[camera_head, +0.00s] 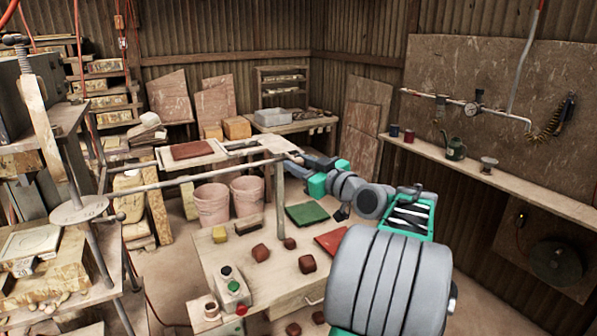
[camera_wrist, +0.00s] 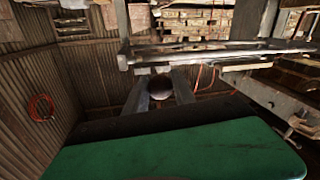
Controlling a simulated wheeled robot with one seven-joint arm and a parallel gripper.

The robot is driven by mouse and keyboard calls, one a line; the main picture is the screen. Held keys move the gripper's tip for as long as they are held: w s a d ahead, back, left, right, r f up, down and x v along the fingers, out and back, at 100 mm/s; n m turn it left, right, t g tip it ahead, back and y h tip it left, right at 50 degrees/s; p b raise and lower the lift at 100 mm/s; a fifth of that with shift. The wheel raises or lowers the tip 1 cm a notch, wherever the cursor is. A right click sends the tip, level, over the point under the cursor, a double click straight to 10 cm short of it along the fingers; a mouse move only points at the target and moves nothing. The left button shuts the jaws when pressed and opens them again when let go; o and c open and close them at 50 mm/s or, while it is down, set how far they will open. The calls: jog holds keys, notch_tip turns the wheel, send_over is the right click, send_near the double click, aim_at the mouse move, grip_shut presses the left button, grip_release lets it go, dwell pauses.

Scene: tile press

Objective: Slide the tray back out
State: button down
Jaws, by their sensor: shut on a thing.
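The tray (camera_head: 172,164) is a pale flat board in the middle left of the head view, with a flat red-brown tile (camera_head: 192,150) lying on it. A frame with a long rail (camera_head: 215,176) runs from the tray's side toward my gripper (camera_head: 296,158). In the wrist view my gripper (camera_wrist: 160,92) has its two fingers on either side of a dark round knob (camera_wrist: 161,86), shut on it. The knob sits at the near edge of the metal frame (camera_wrist: 200,57). The link between knob and tray is too small to tell.
The press (camera_head: 80,209), with its round plate, stands at the left. Below my arm is a bench (camera_head: 240,276) with reddish clay lumps, a green mat (camera_head: 307,214) and a button box (camera_head: 233,289). Two pink buckets (camera_head: 211,203) stand behind it. A wall shelf (camera_head: 490,171) is at the right.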

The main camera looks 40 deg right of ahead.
jog(key=shift+d, duration=0.2)
jog(key=shift+r, duration=0.1)
jog(key=c, duration=1.1)
grip_release()
jog(key=shift+s+d, duration=0.1)
jog(key=shift+o, duration=0.2)
jog(key=shift+s, duration=0.2)
jog(key=s+b, duration=0.2)
jog(key=s, duration=0.5)
jog(key=shift+s+a+b, duration=0.15)
jog(key=shift+a+b, duration=0.05)
jog(key=shift+b, duration=0.1)
